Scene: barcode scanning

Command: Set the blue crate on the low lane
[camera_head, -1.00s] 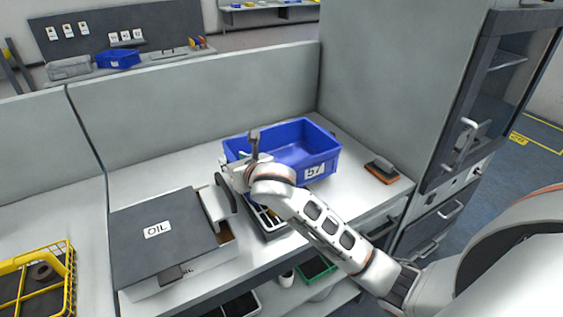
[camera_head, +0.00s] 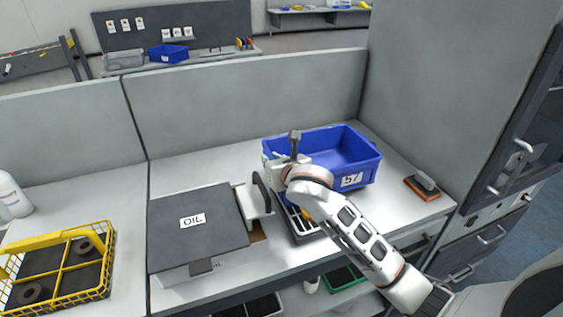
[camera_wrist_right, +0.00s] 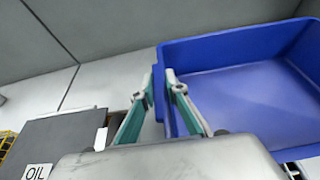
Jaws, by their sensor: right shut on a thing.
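The blue crate (camera_head: 346,151) is an open, empty bin with a white label on its front side. It sits on the white bench near the back panel. My right gripper (camera_head: 282,158) is at the crate's left wall, its fingers partly hidden by the wrist in the head view. In the right wrist view, the right gripper (camera_wrist_right: 160,88) has one finger on each side of the left wall of the crate (camera_wrist_right: 245,95), shut on it. The left gripper is not in view. I cannot tell which surface is the low lane.
A grey OIL box (camera_head: 190,235) and a black tray (camera_head: 303,228) stand left of and in front of the crate. A yellow wire basket (camera_head: 62,268) is at far left. A small orange-based item (camera_head: 422,186) lies right. Bins, including a green one (camera_head: 342,277), sit on a shelf below.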

